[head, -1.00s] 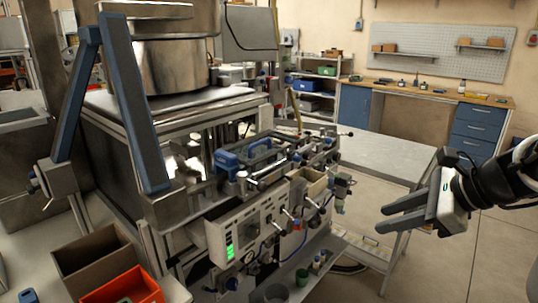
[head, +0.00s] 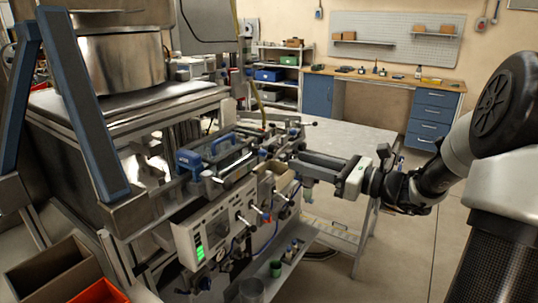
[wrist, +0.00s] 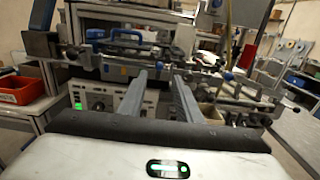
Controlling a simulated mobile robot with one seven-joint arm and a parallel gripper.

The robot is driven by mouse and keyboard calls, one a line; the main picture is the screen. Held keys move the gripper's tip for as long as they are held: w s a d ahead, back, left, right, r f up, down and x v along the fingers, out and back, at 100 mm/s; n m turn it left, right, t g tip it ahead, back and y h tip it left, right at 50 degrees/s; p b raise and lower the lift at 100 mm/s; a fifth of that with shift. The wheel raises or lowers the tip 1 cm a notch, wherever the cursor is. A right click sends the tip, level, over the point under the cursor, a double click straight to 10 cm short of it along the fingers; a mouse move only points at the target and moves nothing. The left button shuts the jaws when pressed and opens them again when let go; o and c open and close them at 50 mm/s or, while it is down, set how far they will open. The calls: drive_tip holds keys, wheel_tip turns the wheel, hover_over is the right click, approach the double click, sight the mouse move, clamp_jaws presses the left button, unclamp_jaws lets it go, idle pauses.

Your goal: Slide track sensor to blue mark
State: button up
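The machine's tooling deck (head: 232,165) carries metal rails, knobs and several blue parts, including a blue block (head: 188,160) at its left end. I cannot tell which small part is the track sensor or which blue spot is the mark. My gripper (head: 298,163) is at the right end of this deck, its fingers pointing left over or beside the rail fittings. In the wrist view my gripper (wrist: 160,75) has two parallel fingers apart with nothing held between them. The deck shows beyond the fingertips. Contact with any part cannot be made out.
A control panel (head: 205,235) with a green display is on the machine's front below the deck. A grey table (head: 345,140) stands behind my gripper. Brown and red bins (head: 95,292) are at lower left. A blue-drawer workbench (head: 432,115) is at the back. Floor at right is open.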

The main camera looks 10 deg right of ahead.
sight(266, 151)
drive_tip(key=b+x, duration=0.1)
drive_tip(key=x, duration=0.9)
drive_tip(key=shift+w+a, duration=0.2)
clamp_jaws()
